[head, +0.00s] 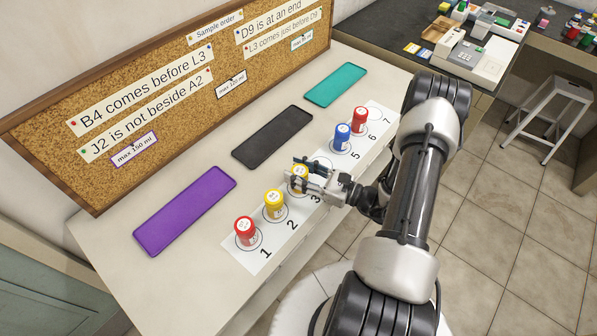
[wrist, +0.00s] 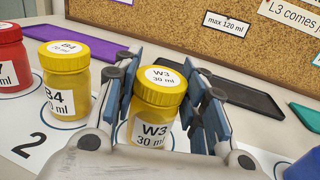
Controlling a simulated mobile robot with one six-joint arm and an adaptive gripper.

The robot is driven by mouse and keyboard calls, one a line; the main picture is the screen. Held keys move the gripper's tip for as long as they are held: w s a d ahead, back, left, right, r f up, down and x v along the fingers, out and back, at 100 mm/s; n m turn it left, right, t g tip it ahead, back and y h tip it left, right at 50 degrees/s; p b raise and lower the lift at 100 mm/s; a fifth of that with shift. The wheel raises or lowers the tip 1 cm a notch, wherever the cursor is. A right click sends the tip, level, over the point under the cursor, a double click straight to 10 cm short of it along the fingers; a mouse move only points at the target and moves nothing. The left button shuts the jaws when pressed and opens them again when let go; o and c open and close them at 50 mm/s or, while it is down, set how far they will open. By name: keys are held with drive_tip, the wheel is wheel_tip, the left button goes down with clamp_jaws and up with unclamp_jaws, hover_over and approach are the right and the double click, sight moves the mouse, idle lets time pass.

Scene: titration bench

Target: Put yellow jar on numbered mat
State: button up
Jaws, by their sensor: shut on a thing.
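My gripper (head: 311,184) is shut on a yellow jar (head: 299,172), labelled W3, 30 ml in the wrist view (wrist: 158,100). The jar is upright between the two blue-padded fingers (wrist: 162,108). It is at place 3 of the white numbered mat (head: 239,258); I cannot tell whether its base touches the mat. Another yellow jar (head: 274,204), labelled B4 in the wrist view (wrist: 66,85), stands on place 2. My gripper hides part of the mat around places 3 and 4.
A red jar (head: 245,231) stands on place 1, a blue jar (head: 342,137) on 5 and another red jar (head: 360,119) on 6. Purple (head: 185,210), black (head: 272,136) and teal (head: 336,84) trays lie empty behind, before a corkboard (head: 180,105).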

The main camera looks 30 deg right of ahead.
drive_tip(key=shift+f, duration=0.15)
drive_tip(key=o, duration=1.2)
